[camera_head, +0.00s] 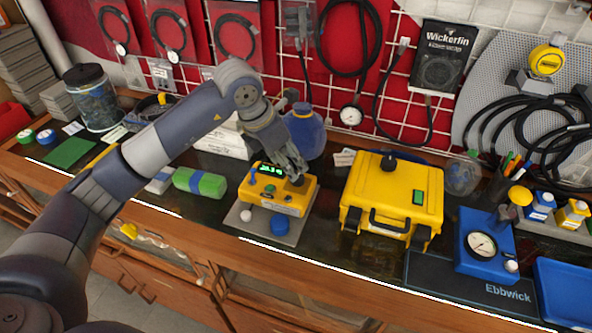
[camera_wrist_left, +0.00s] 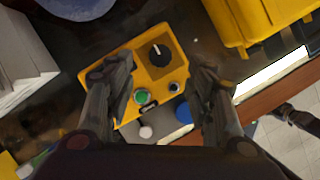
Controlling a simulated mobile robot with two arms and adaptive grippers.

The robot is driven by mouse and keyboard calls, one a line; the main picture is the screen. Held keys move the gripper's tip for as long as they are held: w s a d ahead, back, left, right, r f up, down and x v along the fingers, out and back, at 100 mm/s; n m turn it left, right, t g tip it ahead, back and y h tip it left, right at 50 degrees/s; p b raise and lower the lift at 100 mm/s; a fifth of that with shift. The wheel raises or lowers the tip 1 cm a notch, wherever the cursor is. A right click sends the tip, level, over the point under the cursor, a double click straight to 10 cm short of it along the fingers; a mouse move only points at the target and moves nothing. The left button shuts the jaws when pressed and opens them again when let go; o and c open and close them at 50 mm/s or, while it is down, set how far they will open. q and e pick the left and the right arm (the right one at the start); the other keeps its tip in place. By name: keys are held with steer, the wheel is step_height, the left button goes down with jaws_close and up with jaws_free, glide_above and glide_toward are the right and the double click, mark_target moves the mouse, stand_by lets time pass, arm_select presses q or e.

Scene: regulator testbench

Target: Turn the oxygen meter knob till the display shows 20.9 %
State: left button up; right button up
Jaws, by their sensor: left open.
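The oxygen meter (camera_head: 277,207) is a yellow box on a grey plate, with a lit green display (camera_head: 270,170) whose digits are too small to read surely. In the left wrist view the meter (camera_wrist_left: 183,72) shows a round black knob (camera_wrist_left: 159,55) with a white pointer line. My left gripper (camera_head: 292,165) reaches down over the meter's right part and partly hides the knob in the head view. In the wrist view its fingers (camera_wrist_left: 162,72) are open, one on each side of the knob and apart from it. The display is not visible there.
A yellow case (camera_head: 390,205) stands close to the right of the meter. A blue gauge unit (camera_head: 485,245) is further right. A green roll (camera_head: 200,182) lies to the left, and a blue round container (camera_head: 304,130) stands behind. A blue cap (camera_head: 280,225) sits at the meter's front.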

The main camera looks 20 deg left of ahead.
arm_select(q)
steer(key=p+x, duration=0.1)
steer(key=x, duration=0.5)
steer(key=shift+w+d+f, duration=0.1)
steer(key=shift+w+f, duration=0.05)
steer(key=shift+f, duration=0.15)
steer(key=c, duration=1.1)
